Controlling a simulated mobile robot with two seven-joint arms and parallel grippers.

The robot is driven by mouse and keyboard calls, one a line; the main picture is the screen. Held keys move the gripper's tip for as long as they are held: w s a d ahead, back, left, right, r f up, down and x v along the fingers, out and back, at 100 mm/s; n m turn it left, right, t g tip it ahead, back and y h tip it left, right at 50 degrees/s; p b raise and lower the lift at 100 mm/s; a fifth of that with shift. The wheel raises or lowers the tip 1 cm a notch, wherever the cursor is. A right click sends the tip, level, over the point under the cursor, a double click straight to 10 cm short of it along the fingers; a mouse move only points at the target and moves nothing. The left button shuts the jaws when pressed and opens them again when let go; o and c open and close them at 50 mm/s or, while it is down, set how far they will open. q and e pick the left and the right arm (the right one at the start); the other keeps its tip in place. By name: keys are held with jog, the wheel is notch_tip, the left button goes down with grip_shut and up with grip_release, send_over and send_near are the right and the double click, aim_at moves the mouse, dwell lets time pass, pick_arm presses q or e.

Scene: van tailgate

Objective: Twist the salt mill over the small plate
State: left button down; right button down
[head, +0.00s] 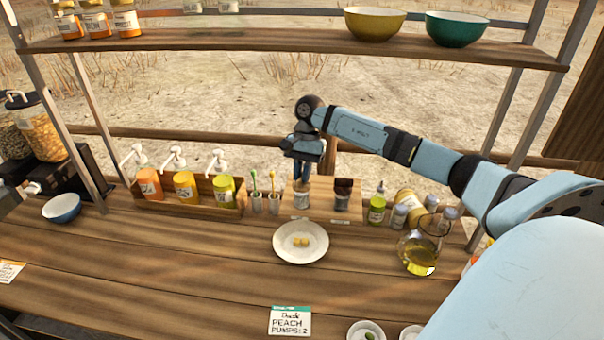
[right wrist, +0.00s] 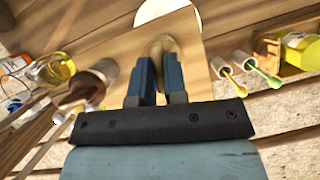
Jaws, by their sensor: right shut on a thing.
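The small white plate (head: 301,257) lies on the wooden counter with a few pale yellow pieces on it. Behind it stands a light-topped mill (head: 303,199) with a pale label too small to read. I take it for the salt mill. My right gripper (head: 302,179) points down from above and is shut on its top. The right wrist view shows the tan top (right wrist: 161,47) between the blue fingers (right wrist: 160,80). The mill appears upright on a wooden board, behind the plate and not over it. A dark part at the head view's left edge may be my left gripper; its fingers are unclear.
A dark-topped mill (head: 342,196) stands just right of the held one. A glass jug (head: 419,252) and bottles are further right. Pump bottles in a wooden rack (head: 213,211) stand left. A shelf (head: 290,40) spans above.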

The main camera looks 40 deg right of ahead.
jog(key=m+b, duration=0.1)
jog(key=m+t+b, duration=0.1)
jog(key=m+b, duration=0.1)
jog(key=shift+f, duration=0.25)
jog(key=m+t+b, duration=0.1)
jog(key=m+b, duration=0.1)
jog(key=shift+s+m+b, duration=0.1)
jog(key=shift+m+b, duration=0.25)
jog(key=shift+m, duration=0.05)
jog(key=m+t+b, duration=0.1)
jog(key=m+b, duration=0.1)
jog(key=m, duration=0.1)
jog(key=shift+r+m+t, duration=0.1)
jog(key=shift+m+t, duration=0.2)
jog(key=shift+m, duration=0.1)
jog(key=m+t+b, duration=0.1)
jog(key=m+b, duration=0.1)
jog(key=m, duration=0.1)
jog(key=shift+s, duration=0.1)
jog(key=m+t+h+b, duration=0.1)
jog(key=m, duration=0.1)
jog(key=shift+r+m, duration=0.1)
jog(key=shift+m, duration=0.3)
jog(key=shift+r+m+h+b, duration=0.1)
jog(key=shift+m+h+b, duration=0.3)
jog(key=shift+m, duration=0.5)
jog(key=c, duration=1.2)
grip_release()
